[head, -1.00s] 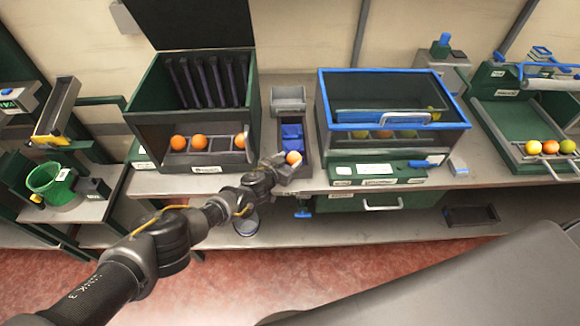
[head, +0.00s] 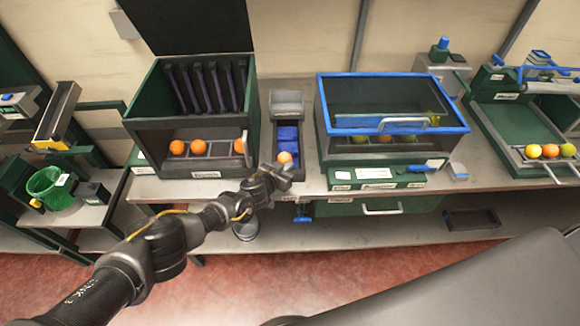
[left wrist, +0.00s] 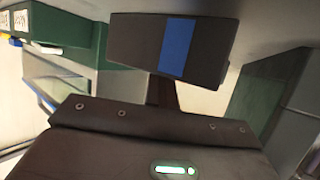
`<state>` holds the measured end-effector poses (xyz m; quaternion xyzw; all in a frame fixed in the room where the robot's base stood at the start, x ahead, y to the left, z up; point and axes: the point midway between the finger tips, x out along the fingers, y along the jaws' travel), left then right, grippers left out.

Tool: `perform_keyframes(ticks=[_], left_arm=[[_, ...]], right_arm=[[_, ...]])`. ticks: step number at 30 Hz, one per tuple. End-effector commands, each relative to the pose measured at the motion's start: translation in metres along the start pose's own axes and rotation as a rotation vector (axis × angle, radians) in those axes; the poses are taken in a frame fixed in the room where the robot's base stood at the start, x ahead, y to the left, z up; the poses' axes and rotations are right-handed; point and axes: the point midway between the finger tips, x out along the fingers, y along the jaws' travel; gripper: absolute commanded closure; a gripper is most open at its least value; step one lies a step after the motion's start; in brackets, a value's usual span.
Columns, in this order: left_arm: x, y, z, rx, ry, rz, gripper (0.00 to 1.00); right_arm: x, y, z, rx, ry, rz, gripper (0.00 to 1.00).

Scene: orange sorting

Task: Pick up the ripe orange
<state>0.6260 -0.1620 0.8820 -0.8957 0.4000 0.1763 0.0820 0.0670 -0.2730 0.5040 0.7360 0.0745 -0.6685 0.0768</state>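An orange fruit (head: 285,157) is at the front end of a narrow dark tray (head: 272,135) with blue inside, in the middle of the bench. My left gripper (head: 284,172) is right at the near side of this orange, and the fruit shows just beyond it. I cannot tell whether they touch or whether the fingers are open. In the left wrist view a dark block with a blue stripe (left wrist: 172,48) shows ahead of the gripper body; no orange is visible there. My right gripper is not in view.
A green crate (head: 150,95) on the left holds oranges in its front row. A blue-rimmed bin (head: 330,120) stands right of the tray, with greenish fruit inside. A green station (head: 497,115) at far right carries mixed fruit. A lower shelf (head: 350,232) runs beneath.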

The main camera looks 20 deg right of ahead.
Motion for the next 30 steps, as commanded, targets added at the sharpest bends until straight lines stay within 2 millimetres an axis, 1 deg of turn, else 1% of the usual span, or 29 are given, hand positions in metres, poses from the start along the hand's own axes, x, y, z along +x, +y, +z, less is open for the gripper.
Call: perform_keyframes(ticks=[1, 5, 8, 11, 13, 16, 19, 21, 24, 30], left_arm=[[-0.004, -0.005, 0.003, 0.001, -0.017, -0.008, 1.00], [-0.011, -0.003, -0.019, 0.001, -0.010, -0.003, 1.00], [-0.021, 0.004, -0.025, -0.001, -0.008, 0.002, 1.00], [-0.033, 0.009, -0.036, -0.002, -0.004, 0.004, 1.00], [-0.041, 0.013, -0.039, -0.003, -0.004, 0.004, 1.00], [-0.055, 0.019, -0.049, -0.002, -0.001, 0.005, 1.00], [-0.073, 0.025, -0.060, -0.004, 0.001, 0.004, 1.00], [-0.086, 0.033, -0.057, -0.005, -0.001, 0.005, 1.00], [-0.105, 0.044, -0.059, -0.005, 0.000, 0.006, 1.00], [-0.136, 0.059, -0.064, -0.002, 0.001, 0.004, 1.00]], right_arm=[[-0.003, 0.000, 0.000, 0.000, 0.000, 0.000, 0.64], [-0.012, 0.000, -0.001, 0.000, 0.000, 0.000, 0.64], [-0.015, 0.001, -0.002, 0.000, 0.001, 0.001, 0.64], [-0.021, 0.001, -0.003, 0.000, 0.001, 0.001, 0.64], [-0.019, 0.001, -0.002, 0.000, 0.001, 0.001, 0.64], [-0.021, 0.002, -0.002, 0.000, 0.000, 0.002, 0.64], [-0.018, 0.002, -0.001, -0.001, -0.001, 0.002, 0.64], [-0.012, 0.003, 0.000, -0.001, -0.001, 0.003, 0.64], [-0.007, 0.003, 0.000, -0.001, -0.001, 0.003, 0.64], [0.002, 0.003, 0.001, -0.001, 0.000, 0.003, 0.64]])
